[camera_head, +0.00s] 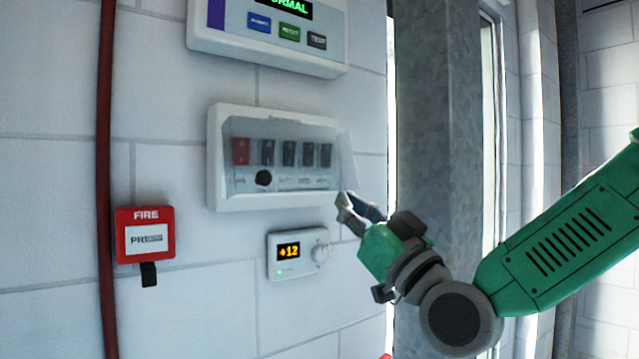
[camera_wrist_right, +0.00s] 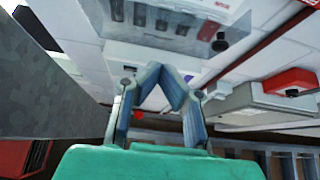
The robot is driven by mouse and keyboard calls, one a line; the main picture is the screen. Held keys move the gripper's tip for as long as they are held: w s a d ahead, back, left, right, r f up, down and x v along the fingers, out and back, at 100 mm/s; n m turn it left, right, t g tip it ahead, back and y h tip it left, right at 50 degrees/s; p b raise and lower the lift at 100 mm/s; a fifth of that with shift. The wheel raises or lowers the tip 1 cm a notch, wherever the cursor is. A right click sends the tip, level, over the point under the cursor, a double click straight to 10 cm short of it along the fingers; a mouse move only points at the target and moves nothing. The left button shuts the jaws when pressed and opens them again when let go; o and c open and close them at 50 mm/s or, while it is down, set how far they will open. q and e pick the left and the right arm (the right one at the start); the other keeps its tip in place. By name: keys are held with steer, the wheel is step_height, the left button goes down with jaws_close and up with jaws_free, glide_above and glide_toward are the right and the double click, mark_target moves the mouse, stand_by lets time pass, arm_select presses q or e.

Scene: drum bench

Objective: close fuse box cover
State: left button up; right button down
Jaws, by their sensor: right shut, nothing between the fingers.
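The fuse box (camera_head: 216,165) is a white case on the wall with a red switch and several dark switches inside. Its clear cover (camera_head: 347,160) spans the switches, and its right edge juts past the case, so it looks ajar. A round black knob (camera_head: 263,177) shows at the lower left of the box. My right gripper (camera_head: 345,199) is just below and right of the cover's lower right corner, shut and empty; I cannot tell whether it touches. In the right wrist view its fingertips (camera_wrist_right: 163,68) meet below the fuse box (camera_wrist_right: 120,30). My left gripper is not in view.
A control panel (camera_head: 215,38) hangs above the box. A thermostat (camera_head: 285,268) sits below it, close to my right gripper. A red fire button (camera_head: 145,218) and a red pipe (camera_head: 104,180) are at left. A grey metal column (camera_head: 435,120) stands at right.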

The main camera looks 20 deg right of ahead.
mark_target(305, 178)
steer(key=w, duration=0.2)
steer(key=w+a+r+p, duration=0.1)
steer(key=w, duration=0.1)
steer(key=w+a+p, duration=0.1)
steer(key=w, duration=0.1)
steer(key=shift+a+r, duration=0.2)
steer(key=shift+a, duration=0.05)
steer(key=shift+w+a+f, duration=0.1)
steer(key=shift+w+f, duration=0.05)
steer(key=shift+w, duration=0.25)
steer(key=shift+s, duration=0.1)
